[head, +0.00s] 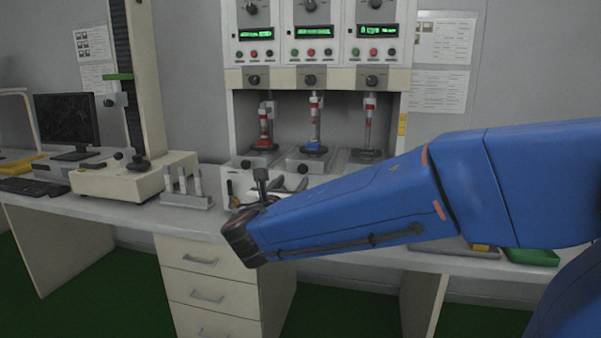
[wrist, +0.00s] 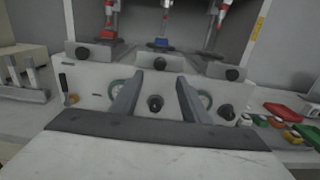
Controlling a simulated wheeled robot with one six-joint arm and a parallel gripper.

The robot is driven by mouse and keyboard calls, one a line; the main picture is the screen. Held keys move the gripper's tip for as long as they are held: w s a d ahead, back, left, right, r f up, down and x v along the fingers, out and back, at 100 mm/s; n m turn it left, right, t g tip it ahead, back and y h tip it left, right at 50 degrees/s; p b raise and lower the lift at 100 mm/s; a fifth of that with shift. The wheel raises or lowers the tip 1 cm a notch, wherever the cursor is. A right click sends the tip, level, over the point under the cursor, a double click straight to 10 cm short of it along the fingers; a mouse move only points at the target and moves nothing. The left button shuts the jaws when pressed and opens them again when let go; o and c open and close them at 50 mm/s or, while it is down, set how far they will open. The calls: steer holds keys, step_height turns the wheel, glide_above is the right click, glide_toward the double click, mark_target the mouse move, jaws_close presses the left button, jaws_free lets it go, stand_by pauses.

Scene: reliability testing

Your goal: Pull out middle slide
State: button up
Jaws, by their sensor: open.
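The middle slide (wrist: 178,62) is a pale grey block with a round black knob (wrist: 159,63) on its front face. It carries a stand with a blue base (wrist: 159,43); the same blue-based stand shows in the head view (head: 314,146). My gripper (wrist: 160,78) is open and empty, its two grey fingers spread in front of the machine's front panel. In the wrist view, the knob appears between and just above the fingertips, with no visible contact. In the head view, my blue arm covers part of the machine's front.
Similar slides with black knobs flank the middle one: left (wrist: 85,52) and right (wrist: 240,77). More knobs sit on the panel below. A rack (head: 187,201) stands left on the table. Red and green items (wrist: 283,115) lie to the right in the wrist view.

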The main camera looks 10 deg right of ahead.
mark_target(302, 169)
steer(key=x, duration=1)
steer(key=shift+w, duration=0.1)
steer(key=shift+c, duration=0.3)
jaws_close()
